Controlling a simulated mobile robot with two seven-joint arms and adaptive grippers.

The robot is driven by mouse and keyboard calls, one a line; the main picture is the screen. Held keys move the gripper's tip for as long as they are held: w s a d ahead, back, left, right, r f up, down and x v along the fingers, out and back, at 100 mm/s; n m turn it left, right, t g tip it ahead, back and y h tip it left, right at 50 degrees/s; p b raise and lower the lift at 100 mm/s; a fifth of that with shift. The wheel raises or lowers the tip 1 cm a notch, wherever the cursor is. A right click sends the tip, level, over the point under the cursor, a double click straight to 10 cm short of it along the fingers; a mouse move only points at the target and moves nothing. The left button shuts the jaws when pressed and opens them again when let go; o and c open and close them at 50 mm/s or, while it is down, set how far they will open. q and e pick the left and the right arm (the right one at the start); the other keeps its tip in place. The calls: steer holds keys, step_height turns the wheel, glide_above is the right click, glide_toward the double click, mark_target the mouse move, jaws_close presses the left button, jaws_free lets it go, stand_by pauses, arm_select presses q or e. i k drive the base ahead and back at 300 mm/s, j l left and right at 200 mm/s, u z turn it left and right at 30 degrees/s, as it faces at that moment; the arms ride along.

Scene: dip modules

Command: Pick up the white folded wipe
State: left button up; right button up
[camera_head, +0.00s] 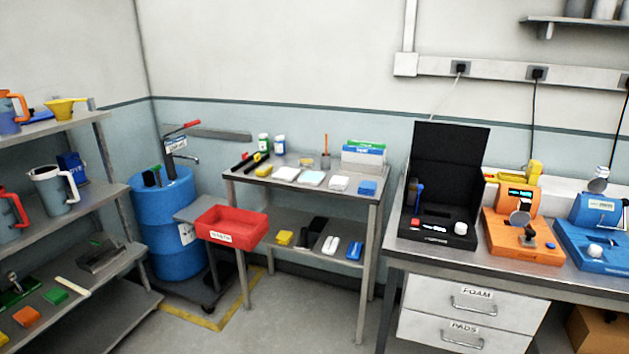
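White folded cloth-like pieces lie in a row on the top of the small metal table (268,184) in the middle of the view. One white piece (286,174) is on the left of the row, and another white folded piece (339,184) is on the right. Between them lies a pale piece with a light blue edge (312,178). I cannot tell from here which white piece is the wipe. A blue block-like piece (367,188) is at the right end and a yellow one (264,170) at the left end. Neither of my grippers is in view.
A red bin (232,227) juts out at the table's front left. The lower shelf holds several small items. A blue drum (165,220) stands left. A bench (440,255) with an open black case (445,175) stands right. Floor shows in front of the table.

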mark_target(337, 183)
steer(key=z, duration=0.4)
steer(key=i+j+z, duration=0.25)
steer(key=z, duration=0.15)
steer(key=i+j+z, duration=0.2)
steer(key=j+z, duration=0.25)
steer(key=i+j+z, duration=0.15)
steer(key=j, duration=0.3)
steer(key=i+j+z, duration=0.15)
steer(key=j, duration=0.35)
steer(key=i+j, duration=0.1)
steer(key=j, duration=0.4)
steer(key=j+z, duration=0.1)
steer(key=j, duration=0.35)
steer(key=i, duration=0.05)
